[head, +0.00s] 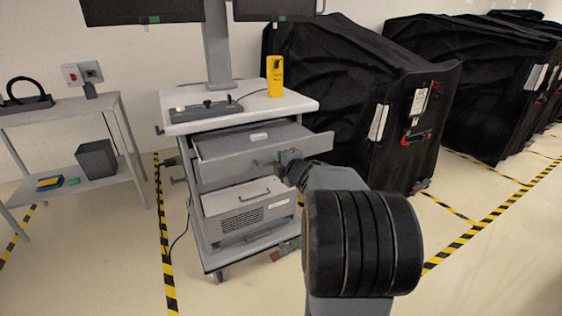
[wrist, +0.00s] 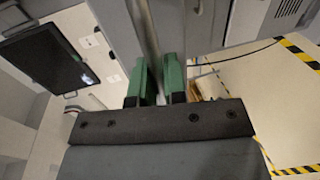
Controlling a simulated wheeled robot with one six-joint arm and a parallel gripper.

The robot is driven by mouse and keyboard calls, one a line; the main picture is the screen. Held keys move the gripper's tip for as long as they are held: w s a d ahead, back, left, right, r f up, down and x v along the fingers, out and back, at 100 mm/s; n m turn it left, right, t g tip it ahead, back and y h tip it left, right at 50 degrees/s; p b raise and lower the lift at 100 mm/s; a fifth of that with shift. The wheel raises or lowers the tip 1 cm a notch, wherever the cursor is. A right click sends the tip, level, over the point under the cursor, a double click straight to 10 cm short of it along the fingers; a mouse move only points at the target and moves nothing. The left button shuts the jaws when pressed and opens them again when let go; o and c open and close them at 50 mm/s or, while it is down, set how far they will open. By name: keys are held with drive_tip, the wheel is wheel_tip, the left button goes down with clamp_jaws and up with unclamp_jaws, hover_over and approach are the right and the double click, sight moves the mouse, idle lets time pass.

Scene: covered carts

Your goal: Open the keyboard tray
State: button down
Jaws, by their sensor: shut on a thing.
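The grey keyboard tray (head: 223,171) of the cart stands partly out from under the cart's top, its front panel towards me and its inside showing from above. A small white item (head: 258,137) lies in it. My gripper (head: 284,158) is at the right part of the tray's front. In the wrist view, the two green fingers of my gripper (wrist: 159,83) are closed on a thin grey bar, which looks like the tray's handle.
A white printer-like box (head: 238,208) sits on the cart below the tray. A yellow device (head: 275,76) stands on the cart's top (head: 207,126). A grey side table (head: 60,118) is at the left, and black-covered carts (head: 340,85) stand close on the right.

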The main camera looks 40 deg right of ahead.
drive_tip(key=c, duration=1.2)
unclamp_jaws()
drive_tip(key=shift+p+v, duration=1.85)
drive_tip(key=shift+v, duration=5.05)
drive_tip(key=shift+d, duration=0.1)
